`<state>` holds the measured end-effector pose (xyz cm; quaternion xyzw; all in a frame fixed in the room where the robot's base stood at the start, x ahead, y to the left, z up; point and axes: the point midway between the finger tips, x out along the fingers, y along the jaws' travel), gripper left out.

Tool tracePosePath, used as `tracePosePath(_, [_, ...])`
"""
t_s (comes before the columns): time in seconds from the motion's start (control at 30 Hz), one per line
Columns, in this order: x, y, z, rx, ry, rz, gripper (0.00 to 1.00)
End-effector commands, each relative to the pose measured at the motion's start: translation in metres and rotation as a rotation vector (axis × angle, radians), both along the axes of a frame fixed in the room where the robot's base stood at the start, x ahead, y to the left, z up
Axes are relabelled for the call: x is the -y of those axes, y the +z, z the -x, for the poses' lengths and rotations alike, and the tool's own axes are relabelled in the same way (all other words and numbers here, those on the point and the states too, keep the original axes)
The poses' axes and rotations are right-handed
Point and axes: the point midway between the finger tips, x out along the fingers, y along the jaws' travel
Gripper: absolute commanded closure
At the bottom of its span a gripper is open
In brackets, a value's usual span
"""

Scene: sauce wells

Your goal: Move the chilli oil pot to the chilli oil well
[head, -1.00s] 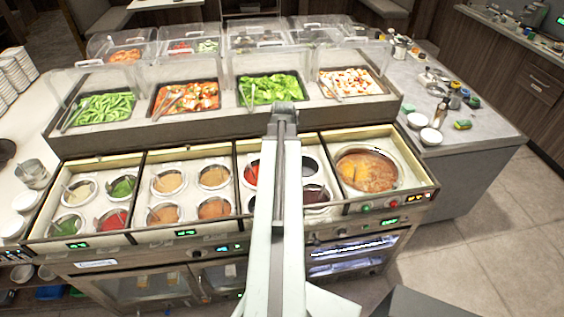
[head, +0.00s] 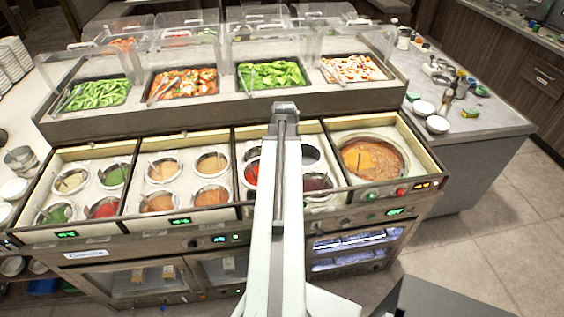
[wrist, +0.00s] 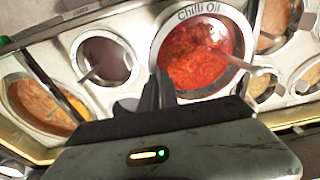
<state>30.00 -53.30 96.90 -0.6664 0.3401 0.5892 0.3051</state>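In the wrist view, a round pot of red chilli oil (wrist: 200,55) with a pale rim labelled "Chilli Oil" lies just beyond my gripper (wrist: 158,82). A ladle handle crosses it. The two dark fingertips are close together at the rim's near left side; whether they pinch anything is not clear. In the head view, the red chilli oil (head: 252,172) shows only partly, left of my arm, which also hides my fingers. I cannot tell which opening is the chilli oil well.
A dark sauce pot (wrist: 105,60) and an orange soup pot (wrist: 45,105) lie left in the wrist view. Several sauce pots (head: 163,170) fill the counter's left bays. Food trays (head: 272,75) under clear guards stand behind. Open floor (head: 480,235) lies at right.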

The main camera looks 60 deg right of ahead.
Motion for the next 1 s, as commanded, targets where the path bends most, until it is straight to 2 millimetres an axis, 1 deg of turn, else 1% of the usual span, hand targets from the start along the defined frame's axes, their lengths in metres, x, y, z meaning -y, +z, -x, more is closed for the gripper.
tracePosePath(0.03, [0.000, -0.009, 0.000, 0.001, -0.001, 0.000, 1.00])
tracePosePath(1.0, [0.000, -0.094, 0.001, 0.002, -0.002, 0.000, 1.00])
